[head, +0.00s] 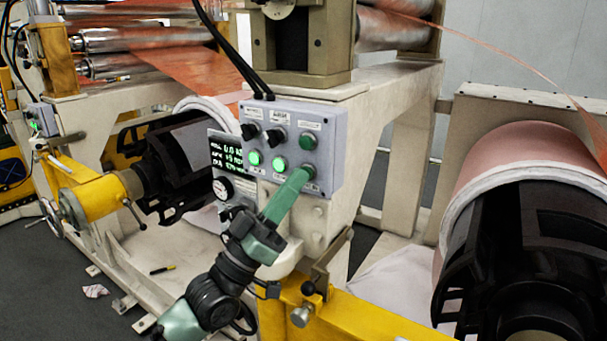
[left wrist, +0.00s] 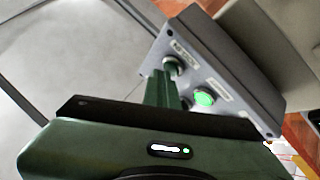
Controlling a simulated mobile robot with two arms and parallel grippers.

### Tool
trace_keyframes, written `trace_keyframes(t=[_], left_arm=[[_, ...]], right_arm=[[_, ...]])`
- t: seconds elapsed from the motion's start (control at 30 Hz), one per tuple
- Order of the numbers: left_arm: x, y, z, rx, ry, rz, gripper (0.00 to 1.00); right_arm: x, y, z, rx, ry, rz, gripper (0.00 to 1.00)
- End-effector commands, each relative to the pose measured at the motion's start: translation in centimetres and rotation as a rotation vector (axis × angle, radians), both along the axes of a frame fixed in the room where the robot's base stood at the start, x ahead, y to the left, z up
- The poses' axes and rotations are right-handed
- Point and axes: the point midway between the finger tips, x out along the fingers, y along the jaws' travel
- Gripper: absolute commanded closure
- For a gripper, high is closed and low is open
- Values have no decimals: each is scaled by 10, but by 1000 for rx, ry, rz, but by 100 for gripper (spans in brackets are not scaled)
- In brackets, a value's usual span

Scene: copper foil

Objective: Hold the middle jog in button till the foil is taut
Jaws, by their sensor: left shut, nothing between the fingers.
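A grey control box (head: 325,125) carries two black knobs, a green button (head: 308,140) at upper right, and two lit green buttons, a left one (head: 254,157) and a middle one (head: 279,164), in the lower row. My left gripper (head: 303,174) is shut and empty. Its tips are at the unlit lower-right button (head: 311,170), partly covering it; I cannot tell whether it is pressed in. The left wrist view shows the shut fingers (left wrist: 164,78) at this button (left wrist: 172,65), beside a lit button (left wrist: 204,97). Copper foil (head: 185,62) slopes down from rollers at upper left. My right gripper is out of view.
A display (head: 228,157) with small readings and a round gauge (head: 223,188) sit left of the buttons. A yellow arm (head: 375,318) lies below the box.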

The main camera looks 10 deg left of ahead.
Motion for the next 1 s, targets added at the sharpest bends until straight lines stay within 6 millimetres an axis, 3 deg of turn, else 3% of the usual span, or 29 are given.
trace_keyframes(t=[0.73, 1.0], left_arm=[[0, 0, -1, 1, 2, 0, 100], [-11, 4, -1, 1, 3, -1, 100]], right_arm=[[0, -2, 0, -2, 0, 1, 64], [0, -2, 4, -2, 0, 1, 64]])
